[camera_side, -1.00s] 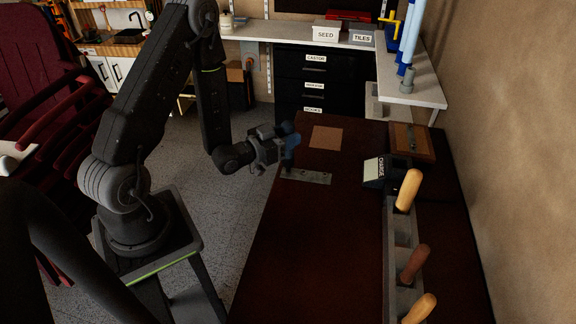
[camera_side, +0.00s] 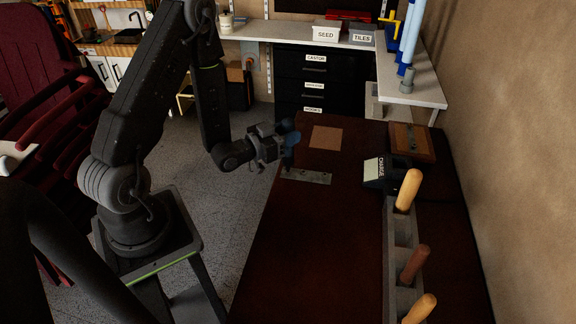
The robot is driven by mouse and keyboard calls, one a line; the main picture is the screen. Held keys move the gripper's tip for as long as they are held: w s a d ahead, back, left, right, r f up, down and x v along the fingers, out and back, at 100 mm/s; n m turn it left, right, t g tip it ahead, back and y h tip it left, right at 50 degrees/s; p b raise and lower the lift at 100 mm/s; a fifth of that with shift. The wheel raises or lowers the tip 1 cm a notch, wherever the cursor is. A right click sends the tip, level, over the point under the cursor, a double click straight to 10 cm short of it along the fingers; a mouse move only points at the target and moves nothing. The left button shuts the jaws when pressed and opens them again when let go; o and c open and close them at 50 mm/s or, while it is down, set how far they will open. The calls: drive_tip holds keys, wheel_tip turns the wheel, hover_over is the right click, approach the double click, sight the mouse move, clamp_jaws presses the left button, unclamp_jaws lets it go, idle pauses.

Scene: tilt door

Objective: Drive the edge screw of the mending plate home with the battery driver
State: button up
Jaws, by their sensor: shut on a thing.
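My gripper (camera_side: 276,143) is shut on the battery driver (camera_side: 289,138), a small dark blue tool at the left edge of the brown bench. The driver points downward, with its lower end over the left end of the mending plate (camera_side: 312,177). The plate is a grey metal strip lying on the bench. Whether the driver's tip touches a screw cannot be told; the edge screw is too small and dark to make out.
A tan square (camera_side: 326,138) lies behind the plate. A charger marked CHARGE (camera_side: 384,173) stands to the right, with a wooden box (camera_side: 412,143) behind it. A grey rack (camera_side: 402,232) with several wooden handles runs along the right. The bench's front middle is clear.

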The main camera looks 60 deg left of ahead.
sight(288, 120)
drive_tip(key=shift+r, duration=2.95)
drive_tip(key=w+d+f, duration=0.2)
drive_tip(key=d+f, duration=0.2)
drive_tip(key=d, duration=0.3)
drive_tip(key=shift+w+d+f, duration=0.15)
drive_tip(key=shift+w+d, duration=0.05)
drive_tip(key=shift+d, duration=0.2)
